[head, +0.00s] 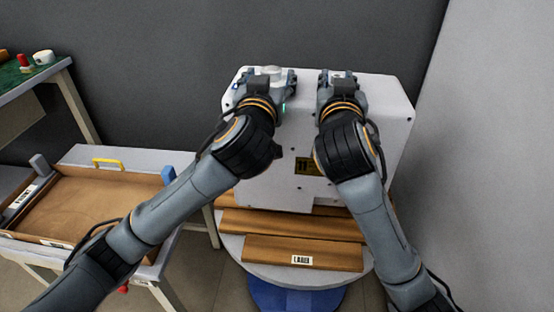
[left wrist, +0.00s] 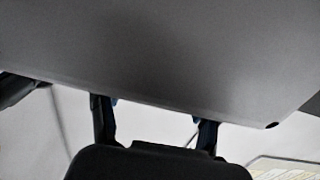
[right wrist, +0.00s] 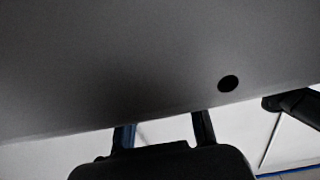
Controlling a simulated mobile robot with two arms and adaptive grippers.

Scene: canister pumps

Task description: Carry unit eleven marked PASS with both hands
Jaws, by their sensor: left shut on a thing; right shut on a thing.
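The unit (head: 395,125) is a large white box in the middle of the head view, above wooden boards on a round stand. A dark yellow label (head: 307,166) that seems to read 11 is on its near face, partly behind my right arm; no PASS mark is readable. My left gripper (head: 264,84) is shut at the box's upper left, and my right gripper (head: 338,84) is shut at its top, right of the middle. In the wrist views the box's grey-looking surface (left wrist: 170,50) fills the upper part, and the exact grip is hidden.
The boards (head: 290,228) lie on a round white stand (head: 350,280) with a blue base. A grey wall rises close at right.

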